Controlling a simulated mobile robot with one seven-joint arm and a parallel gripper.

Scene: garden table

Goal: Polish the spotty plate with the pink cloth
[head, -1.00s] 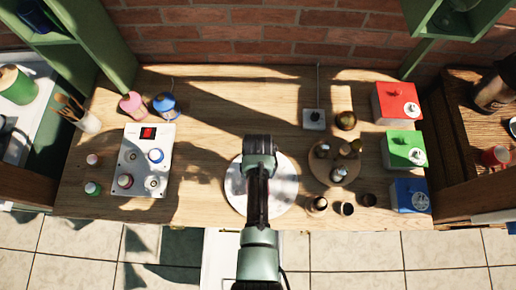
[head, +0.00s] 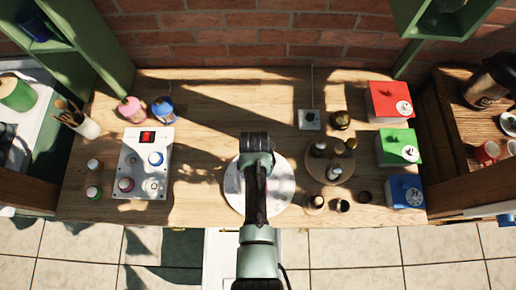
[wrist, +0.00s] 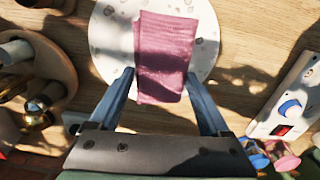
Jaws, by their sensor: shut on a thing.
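The white plate (head: 284,190) with grey spots lies on the wooden table near its front edge, partly hidden under my arm in the head view. It also shows in the wrist view (wrist: 108,42), with spots along its rim. The pink cloth (wrist: 166,50), a folded rectangle, lies over the plate's middle in the wrist view. My gripper (wrist: 160,88) is shut on the cloth, with its blue fingers on either side of the cloth's near end. The fingertips are hidden by my arm in the head view.
Left of the plate is a white panel (head: 142,175) with knobs and a red switch. Right of it is a round wooden tray (head: 322,177) with several small jars. Red (head: 388,103), green (head: 397,148) and blue (head: 405,192) boxes line the right edge. Bare wood lies behind the plate.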

